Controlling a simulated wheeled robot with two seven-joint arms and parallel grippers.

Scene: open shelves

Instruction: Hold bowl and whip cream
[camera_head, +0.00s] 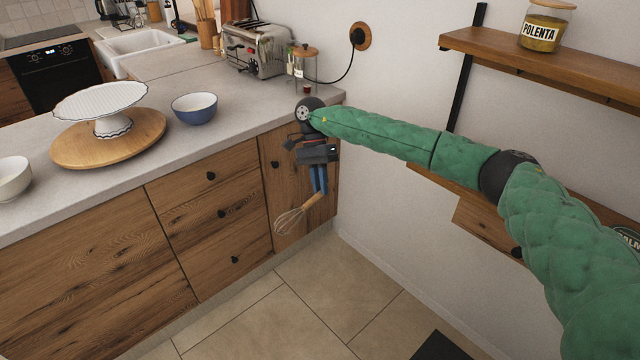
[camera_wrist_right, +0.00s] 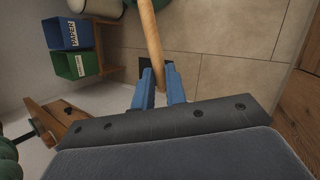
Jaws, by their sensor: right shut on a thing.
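A blue bowl (camera_head: 194,108) with pale contents stands on the counter, left of my right gripper. A white bowl (camera_head: 14,178) stands at the counter's left edge in view. My right gripper (camera_head: 318,190) hangs in front of the counter's right end, shut on the wooden handle of a whisk (camera_head: 291,220). The whisk's wire end points down and left, in the air above the floor. In the right wrist view the handle (camera_wrist_right: 152,45) sits between the blue fingers (camera_wrist_right: 159,90). My left gripper is not in view.
A white cake stand (camera_head: 100,98) on a round wooden board (camera_head: 98,150) takes up the counter's left part. A toaster (camera_head: 256,48) and jars stand at the back. A wall shelf (camera_head: 560,62) is at right. The floor (camera_head: 290,310) below is mostly clear.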

